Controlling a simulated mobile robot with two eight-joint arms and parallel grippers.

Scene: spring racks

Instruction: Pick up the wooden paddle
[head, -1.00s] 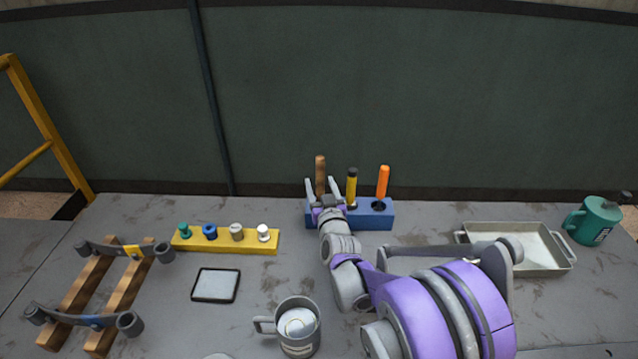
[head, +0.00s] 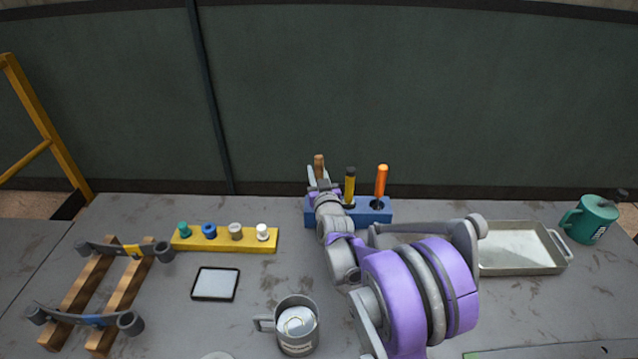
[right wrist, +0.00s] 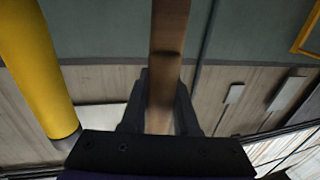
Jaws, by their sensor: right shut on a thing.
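The wooden paddle (head: 319,160) stands upright at the left end of the blue holder (head: 374,214). Only the top of its brown handle shows in the head view. My right gripper (head: 318,182) is shut on the handle. In the right wrist view the paddle (right wrist: 168,50) runs up between the fingers of my right gripper (right wrist: 160,105). The paddle's lower end is hidden, so I cannot tell whether it still sits in the holder. My left gripper is not in view.
A yellow-and-black handle (head: 350,182) and an orange handle (head: 381,180) stand close right of the paddle. A yellow peg rack (head: 225,243), a dark-framed pad (head: 215,284), a grey mug (head: 297,338), a metal tray (head: 520,262) and a green mug (head: 590,222) surround my arm.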

